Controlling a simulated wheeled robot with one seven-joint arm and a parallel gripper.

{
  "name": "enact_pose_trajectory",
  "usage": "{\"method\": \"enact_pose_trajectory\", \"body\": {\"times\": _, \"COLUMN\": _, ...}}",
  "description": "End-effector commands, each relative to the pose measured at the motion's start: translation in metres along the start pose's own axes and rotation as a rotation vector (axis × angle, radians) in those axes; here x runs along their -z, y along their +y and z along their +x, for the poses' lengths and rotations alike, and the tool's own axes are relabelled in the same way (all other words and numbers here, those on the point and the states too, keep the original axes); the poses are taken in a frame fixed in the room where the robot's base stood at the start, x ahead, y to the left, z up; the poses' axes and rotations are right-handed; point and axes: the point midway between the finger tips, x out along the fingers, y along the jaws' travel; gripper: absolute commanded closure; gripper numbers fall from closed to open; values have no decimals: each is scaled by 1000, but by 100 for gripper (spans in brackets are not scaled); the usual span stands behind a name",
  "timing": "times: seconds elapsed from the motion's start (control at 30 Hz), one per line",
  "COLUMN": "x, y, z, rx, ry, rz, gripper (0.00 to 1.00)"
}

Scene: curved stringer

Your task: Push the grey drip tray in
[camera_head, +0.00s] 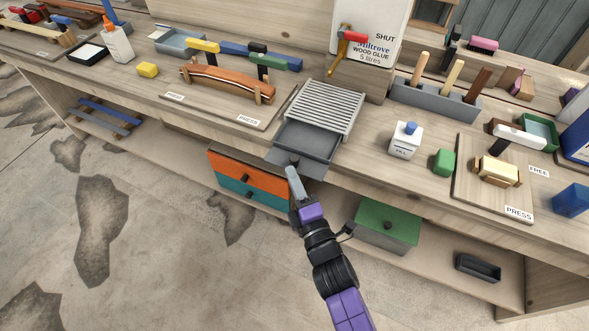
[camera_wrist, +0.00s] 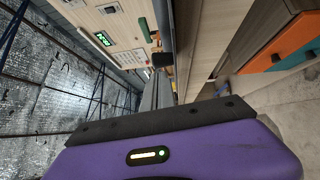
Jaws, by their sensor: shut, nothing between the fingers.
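The grey drip tray (camera_head: 308,141) sticks out toward me from under a slatted grey rack (camera_head: 322,106) on the workbench. Its front part overhangs the bench's front edge, and its inside looks empty. My gripper (camera_head: 291,171) is shut and empty, with its fingertips at the tray's front face, close to the small dark knob there. I cannot tell whether they touch it. In the wrist view my purple gripper housing (camera_wrist: 170,155) fills the bottom. The tray is not clearly made out there.
The white glue canister (camera_head: 372,30) stands behind the rack. Orange and teal drawers (camera_head: 247,170) and a green box (camera_head: 388,226) are below.

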Motion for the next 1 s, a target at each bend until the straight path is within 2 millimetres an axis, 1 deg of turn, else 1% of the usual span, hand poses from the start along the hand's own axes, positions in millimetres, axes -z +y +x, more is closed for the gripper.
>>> {"method": "enact_pose_trajectory", "body": {"times": 0.13, "x": -5, "y": 1, "z": 5, "rx": 0, "ry": 0, "rz": 0, "gripper": 100}}
{"method": "enact_pose_trajectory", "body": {"times": 0.57, "x": -8, "y": 0, "z": 8, "rx": 0, "ry": 0, "rz": 0, "gripper": 100}}
{"method": "enact_pose_trajectory", "body": {"times": 0.67, "x": -16, "y": 0, "z": 16, "rx": -1, "ry": -1, "rz": -2, "gripper": 100}}
{"method": "enact_pose_trajectory", "body": {"times": 0.77, "x": -31, "y": 0, "z": 31, "rx": -2, "ry": -3, "rz": -3, "gripper": 100}}
{"method": "enact_pose_trajectory", "body": {"times": 0.9, "x": -55, "y": -7, "z": 55, "rx": -2, "ry": -3, "rz": -1, "gripper": 100}}
{"method": "enact_pose_trajectory", "body": {"times": 1.0, "x": -69, "y": -11, "z": 69, "rx": -2, "ry": -2, "rz": -1, "gripper": 100}}
